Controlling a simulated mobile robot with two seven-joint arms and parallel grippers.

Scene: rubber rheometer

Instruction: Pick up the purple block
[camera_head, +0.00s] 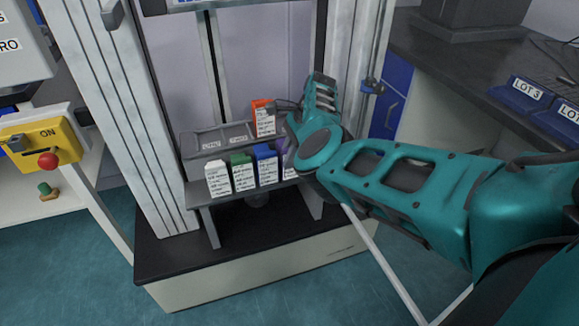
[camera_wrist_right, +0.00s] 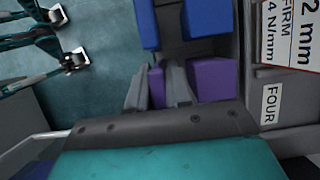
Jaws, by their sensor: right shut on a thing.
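The purple block (camera_head: 289,171) stands at the right end of a row of labelled blocks on the grey rack. In the head view it is mostly hidden behind my right gripper (camera_head: 290,138). In the right wrist view my right gripper (camera_wrist_right: 157,84) has its grey fingers closed on the purple block (camera_wrist_right: 213,80), with purple showing between and beside the fingers. Whether the block is clear of the rack cannot be told. My left gripper is not in view.
White (camera_head: 218,178), green (camera_head: 243,171) and blue (camera_head: 266,166) blocks stand close beside it. An orange block (camera_head: 264,118) stands behind on the rack (camera_head: 210,140). Tall posts flank the rack. A yellow switch box (camera_head: 45,140) is at left, blue bins (camera_head: 522,93) at right.

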